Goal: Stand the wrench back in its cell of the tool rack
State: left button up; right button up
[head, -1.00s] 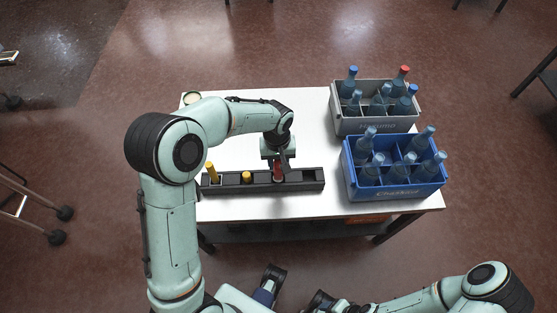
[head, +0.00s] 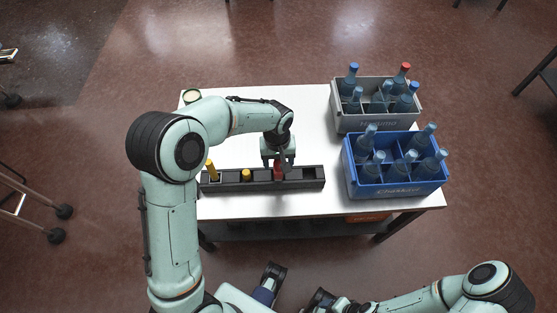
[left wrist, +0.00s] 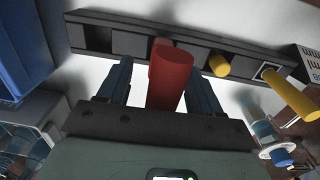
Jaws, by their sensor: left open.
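The dark tool rack (head: 308,184) lies along the front of the white table; it also shows in the left wrist view (left wrist: 125,38). A red-handled tool (head: 278,172), seemingly the wrench, stands in a cell right of the rack's middle. In the left wrist view its red handle (left wrist: 171,78) rises between my fingers, with its lower end hidden. My left gripper (head: 278,160) is open around the handle, a finger on each side with gaps showing. My right gripper (head: 320,300) is low in the head view, away from the table; its jaws are unclear.
Two yellow-handled tools (head: 210,170) (head: 246,175) stand in cells left of the red one. A blue crate (head: 397,191) and a grey crate (head: 375,125) with bottles stand at the table's right. A small round container (head: 192,97) is at the back left.

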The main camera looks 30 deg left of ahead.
pick_arm(q)
notch_tip(320, 180, up, 14)
jog(key=shift+a+f+p, duration=0.15)
jog(key=shift+f+p, duration=0.1)
jog(key=shift+p, duration=0.65)
pick_arm(e)
jog(key=shift+s+r, duration=0.1)
jog(key=shift+r, duration=0.7)
